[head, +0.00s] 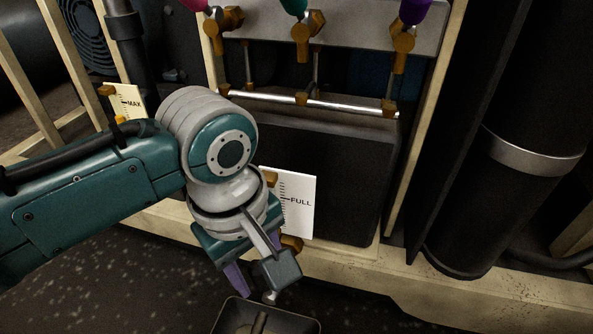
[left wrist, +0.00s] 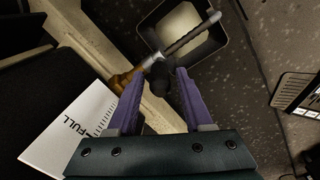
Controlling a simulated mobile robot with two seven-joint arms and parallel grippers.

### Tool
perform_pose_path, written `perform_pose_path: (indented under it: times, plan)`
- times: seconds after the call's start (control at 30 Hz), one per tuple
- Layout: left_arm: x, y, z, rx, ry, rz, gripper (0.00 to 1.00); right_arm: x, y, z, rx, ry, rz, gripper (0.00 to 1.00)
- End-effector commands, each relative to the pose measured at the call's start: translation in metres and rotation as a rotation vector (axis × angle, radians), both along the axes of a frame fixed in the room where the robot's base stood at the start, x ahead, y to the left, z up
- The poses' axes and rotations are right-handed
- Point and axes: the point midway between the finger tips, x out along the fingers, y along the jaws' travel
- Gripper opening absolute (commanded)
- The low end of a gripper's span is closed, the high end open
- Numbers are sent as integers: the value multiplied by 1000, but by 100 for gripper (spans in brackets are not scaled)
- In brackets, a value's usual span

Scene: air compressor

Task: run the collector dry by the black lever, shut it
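The collector (head: 345,175) is a dark box with a white FULL scale card (head: 300,215) on its front; the card also shows in the left wrist view (left wrist: 65,135). A brass drain valve (head: 292,243) sits low at its front, partly hidden by my arm in the head view. In the left wrist view, the black lever (left wrist: 158,80) shows end-on beside the brass valve body (left wrist: 122,80). My left gripper (left wrist: 158,74) is open, its purple fingers on either side of the lever with visible gaps. My right gripper is out of view.
A dark tray (head: 228,312) stands on the floor below the valve; a pale patch shows inside it in the left wrist view. Brass valves with pink, teal and purple handles (head: 412,12) are above the collector. A black cylinder (head: 520,120) stands to the right.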

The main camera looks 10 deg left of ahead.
Motion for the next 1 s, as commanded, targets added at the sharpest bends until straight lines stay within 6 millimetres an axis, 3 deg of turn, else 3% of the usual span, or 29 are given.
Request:
perform_pose_path:
  times: [0.03,0.43,1.0]
  plan:
    - [0,0,0,0,0,0,44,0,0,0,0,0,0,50]
    - [0,0,0,0,0,0,0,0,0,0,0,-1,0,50]
    - [0,0,0,1,1,0,0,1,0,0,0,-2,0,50]
